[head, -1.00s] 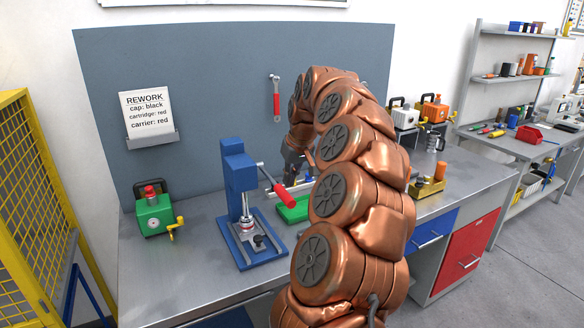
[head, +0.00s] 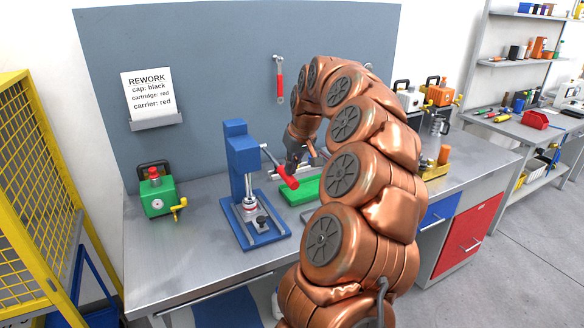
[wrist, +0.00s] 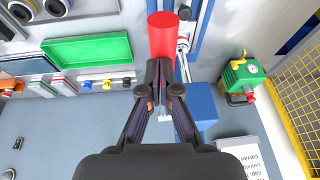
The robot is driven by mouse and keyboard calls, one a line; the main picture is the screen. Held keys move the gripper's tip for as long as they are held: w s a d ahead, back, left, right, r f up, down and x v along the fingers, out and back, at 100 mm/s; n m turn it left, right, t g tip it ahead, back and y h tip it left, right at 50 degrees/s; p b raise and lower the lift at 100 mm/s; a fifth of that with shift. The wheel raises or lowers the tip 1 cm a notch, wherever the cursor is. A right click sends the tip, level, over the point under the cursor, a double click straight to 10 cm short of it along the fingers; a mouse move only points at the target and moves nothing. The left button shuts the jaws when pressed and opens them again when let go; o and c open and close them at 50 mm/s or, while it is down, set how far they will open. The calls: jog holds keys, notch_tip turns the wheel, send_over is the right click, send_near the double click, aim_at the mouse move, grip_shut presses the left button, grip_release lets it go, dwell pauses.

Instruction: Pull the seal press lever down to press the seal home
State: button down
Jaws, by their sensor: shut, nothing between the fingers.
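The blue seal press (head: 243,160) stands on its blue base plate (head: 262,232) on the bench. Its lever has a steel arm and a red handle (head: 287,179) that slopes down to the right. A small round metal part (head: 249,204) sits under the press ram. My gripper (head: 292,166) is shut and empty, right beside the lever at the red handle. In the wrist view the shut fingertips (wrist: 165,66) are close to the end of the red handle (wrist: 163,36); I cannot tell if they touch. The blue press body (wrist: 198,112) is just right of the fingers there.
A green tray (head: 307,189) lies just right of the press. A green pump-like unit (head: 157,196) with a yellow crank stands at the left. A grey backboard (head: 215,60) rises behind. A yellow cage (head: 30,190) is at the far left. The front left bench top is clear.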

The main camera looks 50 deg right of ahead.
jog(key=shift+s+f+t+h+b, duration=0.15)
jog(key=shift+f+t+b, duration=0.15)
jog(key=shift+f+b, duration=0.75)
jog(key=shift+f+t+h+b, duration=0.15)
jog(key=shift+f+t+b, duration=0.15)
jog(key=shift+b, duration=1.3)
jog(key=shift+a, duration=0.1)
jog(key=w+d+v, duration=0.1)
jog(key=v, duration=1.3)
jog(key=shift+w+r+b, duration=0.15)
jog(key=shift+r+b, duration=0.3)
jog(key=shift+r, duration=0.1)
